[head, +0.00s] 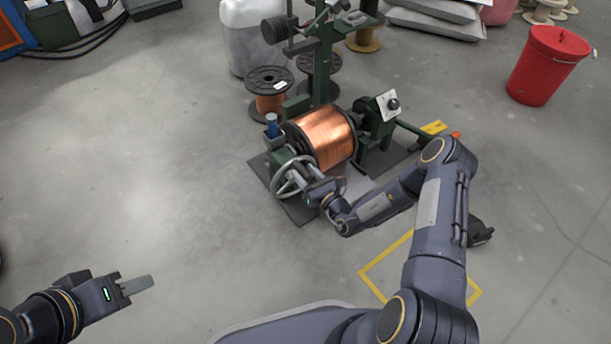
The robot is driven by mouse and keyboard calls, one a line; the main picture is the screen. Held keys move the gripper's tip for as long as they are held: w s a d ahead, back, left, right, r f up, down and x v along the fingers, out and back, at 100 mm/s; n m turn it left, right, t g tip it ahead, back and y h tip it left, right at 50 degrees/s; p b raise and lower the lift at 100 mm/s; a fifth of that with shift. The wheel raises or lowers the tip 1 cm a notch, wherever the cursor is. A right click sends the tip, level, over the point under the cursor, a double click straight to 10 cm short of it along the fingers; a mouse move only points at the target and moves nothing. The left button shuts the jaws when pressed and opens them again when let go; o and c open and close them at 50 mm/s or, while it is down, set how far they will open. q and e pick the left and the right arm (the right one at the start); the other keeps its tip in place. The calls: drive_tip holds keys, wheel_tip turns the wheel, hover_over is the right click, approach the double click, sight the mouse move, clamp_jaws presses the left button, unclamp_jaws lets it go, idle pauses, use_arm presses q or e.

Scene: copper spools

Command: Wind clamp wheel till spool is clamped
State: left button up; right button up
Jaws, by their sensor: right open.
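The copper spool (327,137) with black flanges sits in the green winding machine (374,148) on the floor. The clamp wheel (282,181), a pale spoked handwheel, is at the machine's near left side. My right gripper (305,176) is at the wheel's right edge, its fingers apart. I cannot tell whether they touch the rim. My forearm and wrist hide part of the machine's front. My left gripper (137,286) is at the lower left, over bare floor, far from the machine. I cannot tell whether its fingers are apart.
Smaller dark-flanged spools (268,91) and a white drum (244,35) stand behind the machine. A red bucket (543,66) is at the upper right and pale sacks (437,16) lie at the back. Yellow tape (384,262) marks the floor. The floor to the left is clear.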

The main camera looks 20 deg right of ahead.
drive_tip(key=shift+c, duration=0.2)
clamp_jaws()
idle(0.3)
